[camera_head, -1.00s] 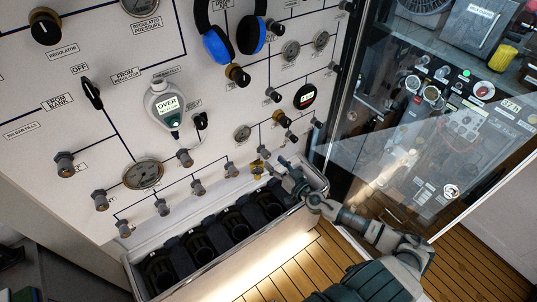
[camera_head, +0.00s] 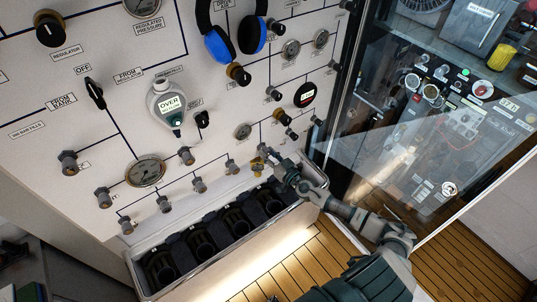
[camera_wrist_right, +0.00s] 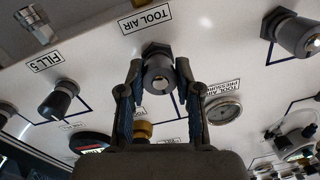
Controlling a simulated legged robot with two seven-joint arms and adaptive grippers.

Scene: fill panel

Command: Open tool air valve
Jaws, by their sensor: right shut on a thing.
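In the right wrist view, a grey tool air valve knob (camera_wrist_right: 158,76) sits on the white panel beside the label TOOL AIR (camera_wrist_right: 146,18). My right gripper (camera_wrist_right: 157,80) has one finger on each side of this knob and is shut on it. In the head view my right gripper (camera_head: 268,157) is at the lower right of the panel, and it largely hides the knob. The tool air pressure gauge (camera_wrist_right: 222,111) is right of the knob in the wrist view. My left gripper is not in view.
A brass fitting (camera_head: 257,166) is close by my right gripper. Other grey knobs (camera_head: 231,166) line the lower panel. A tray (camera_head: 205,262) with dark holders runs below them. A glass partition (camera_head: 345,85) stands to the right.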

